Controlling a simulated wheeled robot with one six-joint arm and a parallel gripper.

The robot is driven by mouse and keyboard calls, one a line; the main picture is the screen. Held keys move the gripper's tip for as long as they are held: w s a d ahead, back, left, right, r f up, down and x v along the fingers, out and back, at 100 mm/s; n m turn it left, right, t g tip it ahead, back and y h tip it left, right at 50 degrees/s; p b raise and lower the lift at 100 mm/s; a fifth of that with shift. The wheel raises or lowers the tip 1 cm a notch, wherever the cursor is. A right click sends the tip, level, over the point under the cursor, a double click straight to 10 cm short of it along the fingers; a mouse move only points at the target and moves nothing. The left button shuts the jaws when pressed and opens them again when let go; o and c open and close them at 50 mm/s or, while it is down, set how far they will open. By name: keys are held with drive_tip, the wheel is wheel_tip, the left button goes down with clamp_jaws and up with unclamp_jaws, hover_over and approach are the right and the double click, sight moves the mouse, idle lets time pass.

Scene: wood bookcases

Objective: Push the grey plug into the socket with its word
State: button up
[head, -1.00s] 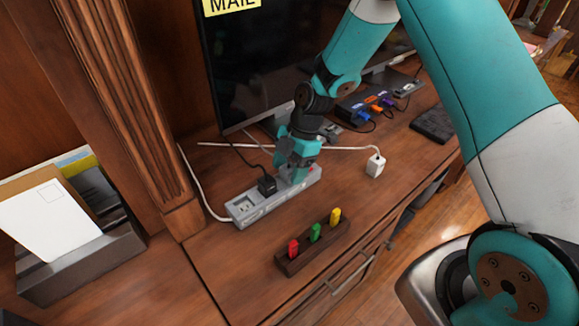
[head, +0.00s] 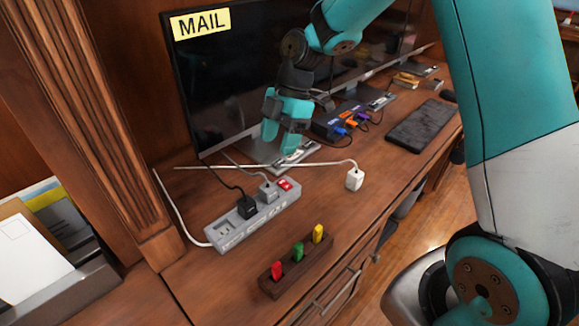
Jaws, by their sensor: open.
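The grey plug (head: 268,192) sits at a socket of the light grey power strip (head: 222,242), between the black plug (head: 247,208) and the red switch (head: 285,185). It looks seated, with its cord running up and left. Printed words on the strip's front side are too small to read. My gripper (head: 281,148) is open and empty, apart from the plug, above and behind the strip in front of the monitor.
A white plug (head: 355,180) stands on the desk to the right. A dark wooden holder (head: 300,275) with red, green and yellow pieces is in front. A hub (head: 335,122) with coloured plugs and a dark mat (head: 420,124) lie further back. The monitor (head: 260,70) bears a MAIL label.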

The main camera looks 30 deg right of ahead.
drive_tip(key=s+a+r+m, duration=0.2)
drive_tip(key=s+r+m, duration=0.1)
drive_tip(key=s, duration=0.5)
drive_tip(key=s+a+r+m, duration=0.3)
drive_tip(key=s+m, duration=0.3)
drive_tip(key=s, duration=0.2)
drive_tip(key=s+a+r+m+t, duration=0.1)
drive_tip(key=s+r+m, duration=0.3)
drive_tip(key=s, duration=0.4)
drive_tip(key=shift+s+a, duration=0.4)
drive_tip(key=shift+a, duration=0.4)
drive_tip(key=shift+r, duration=0.1)
wheel_tip(320, 180, up, 3)
drive_tip(key=p, duration=0.3)
